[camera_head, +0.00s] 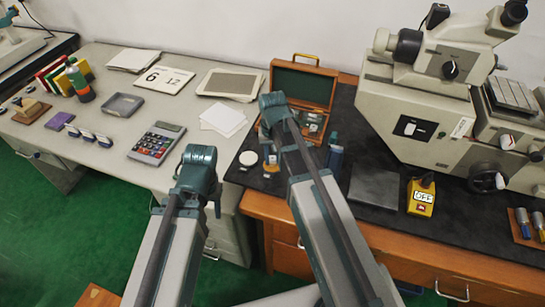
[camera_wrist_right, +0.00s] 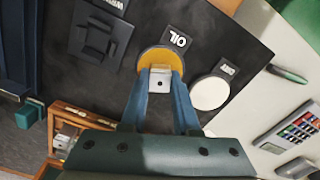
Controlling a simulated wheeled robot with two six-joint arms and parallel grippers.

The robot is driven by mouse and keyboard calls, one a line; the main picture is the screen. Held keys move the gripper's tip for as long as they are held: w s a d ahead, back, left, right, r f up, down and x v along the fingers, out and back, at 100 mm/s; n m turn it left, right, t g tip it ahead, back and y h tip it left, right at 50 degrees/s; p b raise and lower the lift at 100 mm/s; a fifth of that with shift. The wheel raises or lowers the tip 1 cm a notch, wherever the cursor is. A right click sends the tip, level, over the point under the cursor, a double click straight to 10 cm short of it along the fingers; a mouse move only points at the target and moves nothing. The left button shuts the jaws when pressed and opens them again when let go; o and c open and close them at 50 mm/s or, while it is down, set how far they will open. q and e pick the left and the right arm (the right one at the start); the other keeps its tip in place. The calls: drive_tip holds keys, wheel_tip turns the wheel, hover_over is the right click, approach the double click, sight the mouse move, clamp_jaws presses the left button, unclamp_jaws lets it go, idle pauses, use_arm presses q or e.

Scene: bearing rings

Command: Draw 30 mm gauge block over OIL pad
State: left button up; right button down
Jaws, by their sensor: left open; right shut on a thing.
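My right gripper (camera_wrist_right: 160,90) is shut on a small pale metal gauge block (camera_wrist_right: 159,78). The block is at the near part of the round orange-yellow OIL pad (camera_wrist_right: 153,58), overlapping it in the right wrist view. Whether they touch is unclear. The size marking is too small to read. In the head view my right gripper (camera_head: 270,158) is low over the dark mat, partly behind its own arm. My left gripper (camera_head: 195,180) is open over the grey desk's front edge, its fingers mostly hidden by the arm.
A round white pad (camera_wrist_right: 209,93) with its own label lies beside the OIL pad. An open wooden case (camera_head: 300,90) stands behind my right arm. A dark plate (camera_head: 375,187), a yellow box marked OFF (camera_head: 421,197) and a large measuring machine (camera_head: 425,105) are to the right.

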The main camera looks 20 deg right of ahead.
sight(273, 158)
drive_tip(key=shift+f, duration=0.2)
drive_tip(key=c, duration=0.6)
unclamp_jaws()
drive_tip(key=shift+r, duration=0.1)
wheel_tip(273, 158, up, 8)
drive_tip(key=p, duration=0.8)
drive_tip(key=shift+r, duration=0.25)
drive_tip(key=shift+f, duration=0.1)
drive_tip(key=s+a+n, duration=0.2)
drive_tip(key=s+a, duration=0.1)
drive_tip(key=s, duration=0.1)
drive_tip(key=s+a+n+h, duration=0.1)
drive_tip(key=s+a+n, duration=0.1)
drive_tip(key=s+a, duration=0.2)
drive_tip(key=s+a+n, duration=0.2)
drive_tip(key=s+a, duration=0.1)
drive_tip(key=s, duration=0.3)
drive_tip(key=shift+s+a, duration=0.15)
drive_tip(key=shift+s, duration=0.05)
